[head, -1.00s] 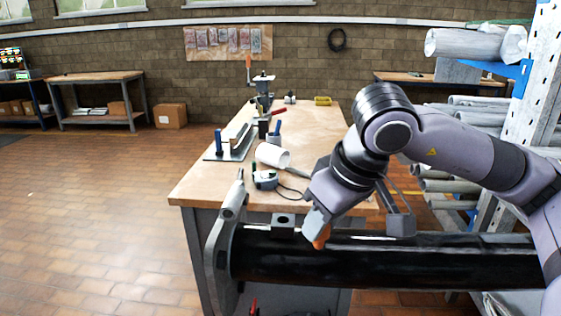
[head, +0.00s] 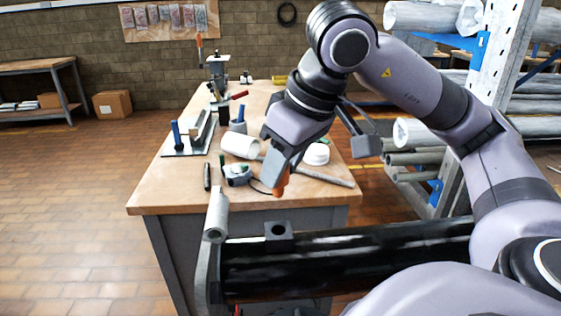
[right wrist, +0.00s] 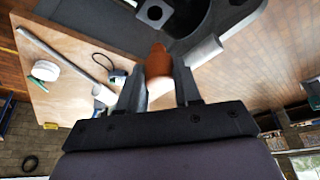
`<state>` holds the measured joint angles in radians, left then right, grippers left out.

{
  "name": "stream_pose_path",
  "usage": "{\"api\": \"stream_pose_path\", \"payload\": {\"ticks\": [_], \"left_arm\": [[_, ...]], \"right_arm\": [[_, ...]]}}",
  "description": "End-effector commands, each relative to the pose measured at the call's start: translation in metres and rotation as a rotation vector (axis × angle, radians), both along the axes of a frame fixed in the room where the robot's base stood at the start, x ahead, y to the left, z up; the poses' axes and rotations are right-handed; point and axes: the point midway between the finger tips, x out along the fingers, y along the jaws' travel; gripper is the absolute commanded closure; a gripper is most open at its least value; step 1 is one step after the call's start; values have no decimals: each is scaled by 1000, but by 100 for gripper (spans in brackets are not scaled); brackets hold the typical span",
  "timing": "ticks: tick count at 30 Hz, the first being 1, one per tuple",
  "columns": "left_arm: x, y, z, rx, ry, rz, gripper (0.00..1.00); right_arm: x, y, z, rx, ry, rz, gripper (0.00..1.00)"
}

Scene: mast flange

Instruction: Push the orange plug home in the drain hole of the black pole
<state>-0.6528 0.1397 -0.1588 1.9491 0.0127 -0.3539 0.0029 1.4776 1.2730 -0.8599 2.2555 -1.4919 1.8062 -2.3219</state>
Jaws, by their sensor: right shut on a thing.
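The orange plug (head: 281,183) is held by my right gripper (head: 283,165), above the left part of the black pole (head: 350,258). In the right wrist view the plug (right wrist: 158,60) sticks out between the two fingers of the gripper (right wrist: 158,85). A small dark block with a round hole (head: 278,230) sits on top of the pole near its left end. The plug is apart from it, seen above it in the head view. The block also shows past the plug in the right wrist view (right wrist: 154,12). My left gripper is not in view.
A grey flange plate (head: 213,235) stands at the pole's left end. Behind is a wooden workbench (head: 170,195) with a white cylinder (head: 240,146), a tape measure (head: 237,174) and a grey rod (head: 325,175). A rack of pipes (head: 440,95) stands at the right.

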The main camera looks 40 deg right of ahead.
Motion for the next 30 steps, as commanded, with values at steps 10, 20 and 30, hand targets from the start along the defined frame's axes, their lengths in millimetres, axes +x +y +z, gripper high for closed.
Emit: {"api": "stream_pose_path", "payload": {"ticks": [10,20,30], "left_arm": [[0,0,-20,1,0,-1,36],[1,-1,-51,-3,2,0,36],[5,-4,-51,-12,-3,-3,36]], "right_arm": [[-1,0,-18,0,-1,-1,95],[-1,0,-50,-1,0,-1,95],[-1,0,-58,0,-2,-1,95]]}}
